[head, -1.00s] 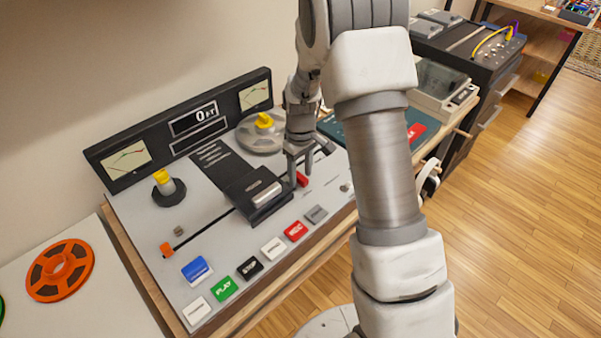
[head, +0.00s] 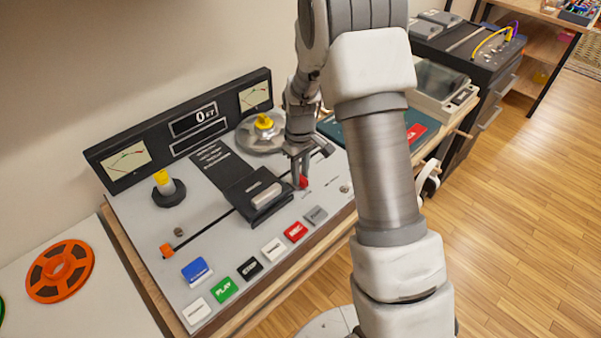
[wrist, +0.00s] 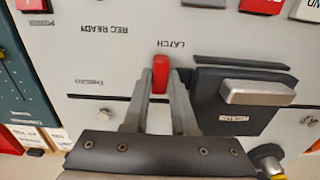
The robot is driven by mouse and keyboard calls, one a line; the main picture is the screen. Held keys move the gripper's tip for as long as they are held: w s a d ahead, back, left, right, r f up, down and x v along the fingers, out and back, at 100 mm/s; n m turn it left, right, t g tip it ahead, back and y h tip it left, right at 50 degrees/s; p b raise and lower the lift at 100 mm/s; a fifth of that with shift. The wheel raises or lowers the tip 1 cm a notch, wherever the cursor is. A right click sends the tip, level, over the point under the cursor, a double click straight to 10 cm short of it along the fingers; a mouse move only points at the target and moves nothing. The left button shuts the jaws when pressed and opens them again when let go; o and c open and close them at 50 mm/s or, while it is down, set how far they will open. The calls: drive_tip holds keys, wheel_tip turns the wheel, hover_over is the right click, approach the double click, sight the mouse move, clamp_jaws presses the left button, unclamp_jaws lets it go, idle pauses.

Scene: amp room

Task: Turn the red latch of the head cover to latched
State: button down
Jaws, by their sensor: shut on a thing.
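The red latch (head: 303,183) stands on the tape deck's grey panel, just right of the black head cover (head: 264,204). It also shows in the wrist view (wrist: 160,73), below the printed word LATCH, with its length running up and down the picture. The head cover is down on the panel, with a pale bar on top, and shows in the wrist view (wrist: 208,112) to the right of the latch. My gripper (head: 300,174) reaches down from above, its fingers on either side of the latch and shut on it. The fingers hide part of the latch.
Coloured buttons such as the green PLAY key (head: 224,289) line the deck's front edge. A reel (head: 250,136) with a yellow knob sits behind my gripper. An orange reel (head: 60,272) lies at left.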

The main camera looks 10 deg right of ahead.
drive_tip(key=m, duration=0.4)
drive_tip(key=shift+a, duration=0.25)
drive_tip(key=m, duration=0.4)
drive_tip(key=shift+a+m+p, duration=0.2)
drive_tip(key=shift+m+p, duration=0.1)
drive_tip(key=shift+p, duration=0.05)
drive_tip(key=m, duration=0.3)
drive_tip(key=m+p, duration=0.1)
drive_tip(key=shift+a+r+m, duration=0.1)
drive_tip(key=shift+a+m, duration=0.15)
drive_tip(key=shift+m, duration=0.05)
drive_tip(key=m, duration=0.2)
drive_tip(key=m+p, duration=0.1)
drive_tip(key=m, duration=0.1)
drive_tip(key=shift+w+a, duration=0.1)
drive_tip(key=shift+w, duration=0.15)
drive_tip(key=shift+m, duration=0.3)
drive_tip(key=c, duration=0.7)
unclamp_jaws()
